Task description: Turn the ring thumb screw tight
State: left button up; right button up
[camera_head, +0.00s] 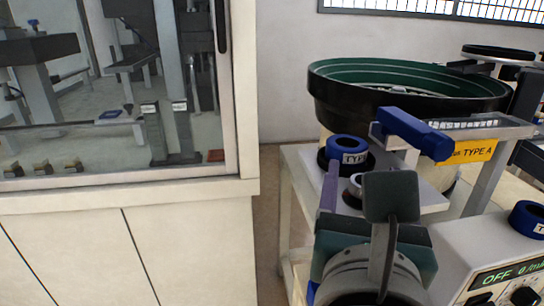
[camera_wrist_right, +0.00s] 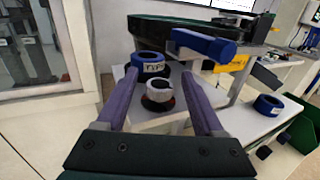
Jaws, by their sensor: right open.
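A small pale ring piece (camera_wrist_right: 159,90) on a dark base with a little red stands on the white stand top in the right wrist view. It looks like the ring thumb screw, but I cannot tell for certain. In the head view it (camera_head: 355,184) is partly hidden by my arm. My right gripper (camera_wrist_right: 160,76) is open, its two purple fingers on either side of the pale piece in the picture. No contact shows. In the head view my right gripper (camera_head: 368,165) is partly covered by its own wrist. My left gripper is not in view.
A blue ring with a label (camera_head: 348,149) stands just behind the pale piece. A blue block (camera_head: 414,134) juts out above, before the black and green bowl (camera_head: 400,85). A control box (camera_head: 495,262) with another blue ring (camera_head: 528,219) is at right. A glazed cabinet (camera_head: 110,100) fills the left.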

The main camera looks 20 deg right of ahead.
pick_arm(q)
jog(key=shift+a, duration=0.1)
pick_arm(e)
jog(key=v, duration=1)
